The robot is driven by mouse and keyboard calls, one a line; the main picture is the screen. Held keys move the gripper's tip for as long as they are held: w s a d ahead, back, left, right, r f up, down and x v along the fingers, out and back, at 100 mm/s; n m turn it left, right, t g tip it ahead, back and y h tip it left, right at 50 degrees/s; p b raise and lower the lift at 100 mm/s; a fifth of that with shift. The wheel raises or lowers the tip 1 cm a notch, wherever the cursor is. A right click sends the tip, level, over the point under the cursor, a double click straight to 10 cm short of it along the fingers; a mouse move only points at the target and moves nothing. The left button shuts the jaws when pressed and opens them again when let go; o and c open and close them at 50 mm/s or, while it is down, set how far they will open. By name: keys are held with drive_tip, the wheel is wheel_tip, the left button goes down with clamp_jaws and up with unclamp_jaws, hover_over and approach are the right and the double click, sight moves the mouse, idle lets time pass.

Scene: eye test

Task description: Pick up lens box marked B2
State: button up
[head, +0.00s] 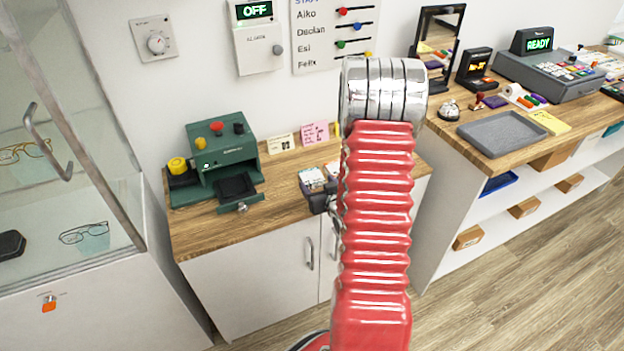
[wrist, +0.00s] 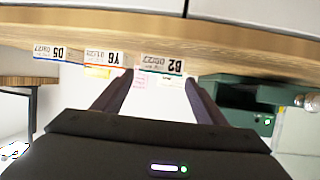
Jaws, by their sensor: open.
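The lens box marked B2 (wrist: 162,61) shows in the wrist view with its white label upside down, at the counter edge. My gripper (wrist: 160,78) is open, its two dark fingers pointing toward that box, one to each side of its label in the picture. I cannot tell whether the fingers reach around it.
A green machine (head: 222,158) with a small open tray stands left of the boxes on the wooden counter (head: 280,207). Sticky notes (head: 315,133) are at the wall behind. A glass cabinet is at the left; a second counter with a grey tray (head: 503,133) is at the right.

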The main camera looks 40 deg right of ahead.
sight(312, 177)
drive_tip(key=x, duration=0.5)
drive_tip(key=shift+r, duration=0.1)
idle(0.4)
drive_tip(key=c, duration=0.8)
drive_tip(key=shift+r, duration=0.15)
wheel_tip(312, 177, up, 10)
idle(0.4)
idle(0.5)
